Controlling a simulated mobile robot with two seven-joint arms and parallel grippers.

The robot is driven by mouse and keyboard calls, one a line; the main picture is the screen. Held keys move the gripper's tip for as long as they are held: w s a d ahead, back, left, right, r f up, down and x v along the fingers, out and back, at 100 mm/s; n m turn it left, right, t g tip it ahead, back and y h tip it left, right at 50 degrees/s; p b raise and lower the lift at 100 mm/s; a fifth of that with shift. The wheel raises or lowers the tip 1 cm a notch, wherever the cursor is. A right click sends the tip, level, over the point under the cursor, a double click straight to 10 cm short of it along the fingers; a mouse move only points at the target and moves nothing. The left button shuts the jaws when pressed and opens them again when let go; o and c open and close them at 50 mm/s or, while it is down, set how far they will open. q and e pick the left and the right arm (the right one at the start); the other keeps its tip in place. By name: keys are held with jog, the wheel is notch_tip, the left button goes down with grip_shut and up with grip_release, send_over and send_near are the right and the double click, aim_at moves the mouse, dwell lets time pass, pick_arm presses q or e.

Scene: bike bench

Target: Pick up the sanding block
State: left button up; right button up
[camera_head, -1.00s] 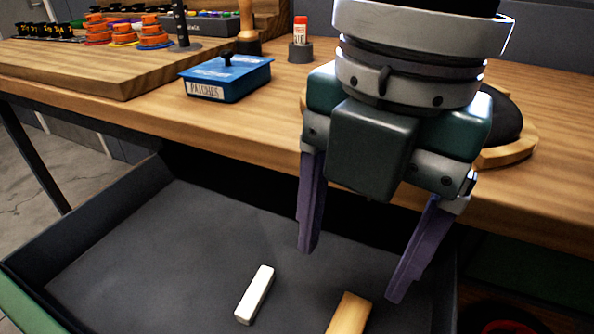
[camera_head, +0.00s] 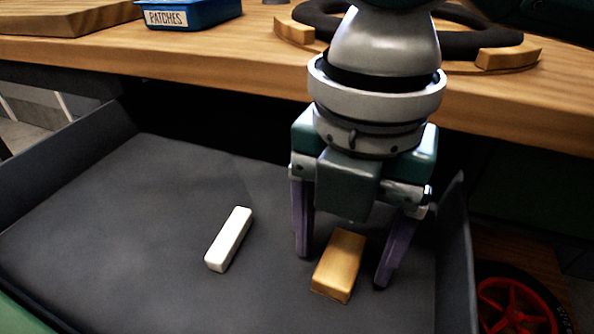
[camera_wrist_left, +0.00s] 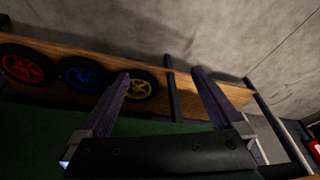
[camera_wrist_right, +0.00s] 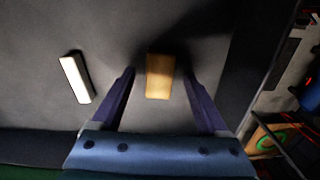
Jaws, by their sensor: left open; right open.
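The tan wooden block (camera_head: 339,266), which I take for the sanding block, lies flat in the open dark drawer (camera_head: 140,230). My right gripper (camera_head: 342,270) is open above the drawer floor, with one purple finger on either side of the block. In the right wrist view the block (camera_wrist_right: 160,76) sits between the fingers and a little beyond their tips, with gaps at both sides. My left gripper (camera_wrist_left: 162,78) is open and empty in the left wrist view, away from the drawer.
A white bar (camera_head: 229,239) lies in the drawer left of the block. The wooden bench top (camera_head: 240,62) overhangs the drawer's back, with a blue patches box (camera_head: 190,12) on it. A red-rimmed wheel (camera_head: 517,305) is right of the drawer. Several wheels (camera_wrist_left: 80,75) show in the left wrist view.

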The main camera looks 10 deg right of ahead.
jog(key=shift+f, duration=0.25)
jog(key=shift+c, duration=0.2)
grip_shut()
